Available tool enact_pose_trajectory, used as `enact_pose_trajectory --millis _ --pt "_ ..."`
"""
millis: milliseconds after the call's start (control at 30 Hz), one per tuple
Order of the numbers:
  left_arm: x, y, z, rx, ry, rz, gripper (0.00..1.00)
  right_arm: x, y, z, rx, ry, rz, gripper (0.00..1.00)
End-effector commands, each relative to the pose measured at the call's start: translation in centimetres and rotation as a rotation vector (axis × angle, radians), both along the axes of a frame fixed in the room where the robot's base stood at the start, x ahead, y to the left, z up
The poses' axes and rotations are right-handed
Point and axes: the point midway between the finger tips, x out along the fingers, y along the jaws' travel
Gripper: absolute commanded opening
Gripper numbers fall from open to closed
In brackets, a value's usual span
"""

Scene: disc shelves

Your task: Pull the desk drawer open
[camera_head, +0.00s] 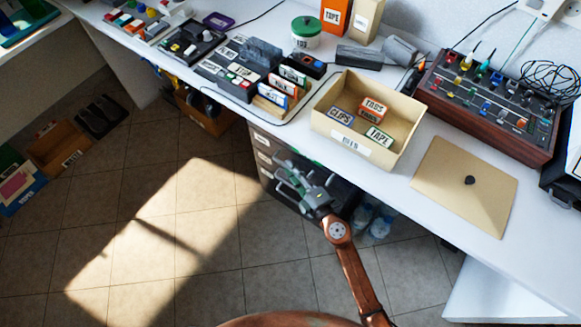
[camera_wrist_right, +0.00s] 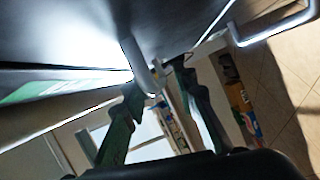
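In the right wrist view, the right gripper's two dark green fingers (camera_wrist_right: 158,80) stand apart. A light metal bar (camera_wrist_right: 143,66), apparently a handle, runs between their tips from a dark front (camera_wrist_right: 60,40). Contact with the bar is unclear. My left gripper is not in view.
A beige bin (camera_head: 355,143) with several small boxes stands on the desk, beside a flat beige lid (camera_head: 465,185). Bottles (camera_head: 382,222) stand on the floor beneath. Another metal handle (camera_wrist_right: 275,32) shows in the wrist view.

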Motion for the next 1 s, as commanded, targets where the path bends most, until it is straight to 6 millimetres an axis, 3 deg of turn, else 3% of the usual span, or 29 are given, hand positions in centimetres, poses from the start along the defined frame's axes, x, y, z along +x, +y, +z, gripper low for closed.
enact_pose_trajectory --millis 367,733,1000 --pt "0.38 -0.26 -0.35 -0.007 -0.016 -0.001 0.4 0.59 0.36 -0.05 0.0 0.0 0.0 0.26" --pt "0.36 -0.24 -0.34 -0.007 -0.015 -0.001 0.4 0.57 0.35 -0.08 -0.001 0.001 0.0 0.0" --pt "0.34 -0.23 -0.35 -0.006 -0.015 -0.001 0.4 0.56 0.34 -0.12 -0.001 0.001 0.0 0.0"
